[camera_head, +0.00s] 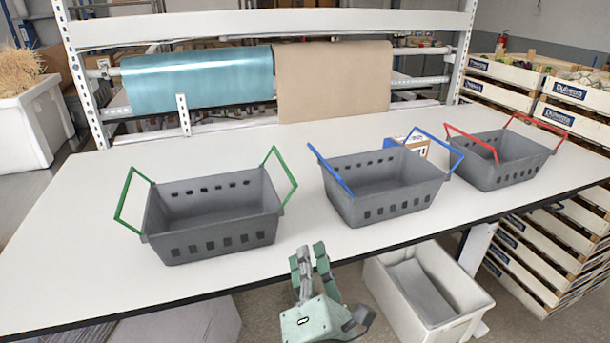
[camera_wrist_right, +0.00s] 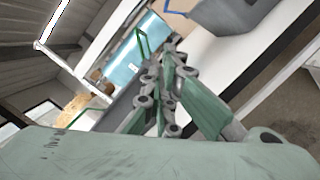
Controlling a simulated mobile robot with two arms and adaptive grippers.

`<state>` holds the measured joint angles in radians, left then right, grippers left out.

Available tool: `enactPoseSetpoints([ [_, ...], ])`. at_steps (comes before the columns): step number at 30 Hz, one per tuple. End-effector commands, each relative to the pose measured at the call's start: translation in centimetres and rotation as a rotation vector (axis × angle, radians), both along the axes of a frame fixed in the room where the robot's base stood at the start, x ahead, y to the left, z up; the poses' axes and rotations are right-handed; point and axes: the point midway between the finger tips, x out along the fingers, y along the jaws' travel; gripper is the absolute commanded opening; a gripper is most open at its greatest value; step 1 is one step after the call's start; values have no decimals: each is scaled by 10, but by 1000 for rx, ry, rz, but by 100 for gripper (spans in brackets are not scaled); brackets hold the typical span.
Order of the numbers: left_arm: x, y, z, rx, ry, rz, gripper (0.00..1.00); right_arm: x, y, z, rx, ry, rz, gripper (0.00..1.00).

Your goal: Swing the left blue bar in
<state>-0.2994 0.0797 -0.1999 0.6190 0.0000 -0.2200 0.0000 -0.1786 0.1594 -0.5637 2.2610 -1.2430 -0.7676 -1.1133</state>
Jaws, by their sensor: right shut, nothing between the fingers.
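The grey crate with blue bars (camera_head: 385,205) stands in the middle of the white table. Its left blue bar (camera_head: 331,170) is swung outward, leaning up and left over the crate's left end. My right gripper (camera_head: 309,252) is shut and empty, in front of the table's front edge, below and left of the blue-barred crate. In the right wrist view its fingers (camera_wrist_right: 170,90) are together, with part of a blue bar (camera_wrist_right: 180,8) at the top. My left gripper is not in view.
A green-barred grey crate (camera_head: 213,241) stands to the left and a red-barred one (camera_head: 500,175) to the right. A small cardboard box (camera_head: 416,143) sits behind the blue-barred crate. A white bin (camera_head: 455,325) is below the table. The table (camera_head: 90,255) has free room between crates.

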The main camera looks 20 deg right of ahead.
Motion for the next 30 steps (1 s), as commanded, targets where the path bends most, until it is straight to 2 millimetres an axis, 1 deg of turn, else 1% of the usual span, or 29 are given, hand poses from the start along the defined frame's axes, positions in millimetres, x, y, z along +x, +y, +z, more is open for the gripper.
enactPoseSetpoints([
  [4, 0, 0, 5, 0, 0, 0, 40, 11, -1, 4, -1, -3, -1, 0],
  [8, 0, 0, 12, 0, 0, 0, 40, 33, -5, 9, -1, -3, -1, 0],
  [19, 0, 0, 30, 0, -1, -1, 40, 114, -16, 20, 1, -3, 0, 0],
  [30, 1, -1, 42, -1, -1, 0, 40, 192, -27, 30, 2, -1, -1, 0],
])
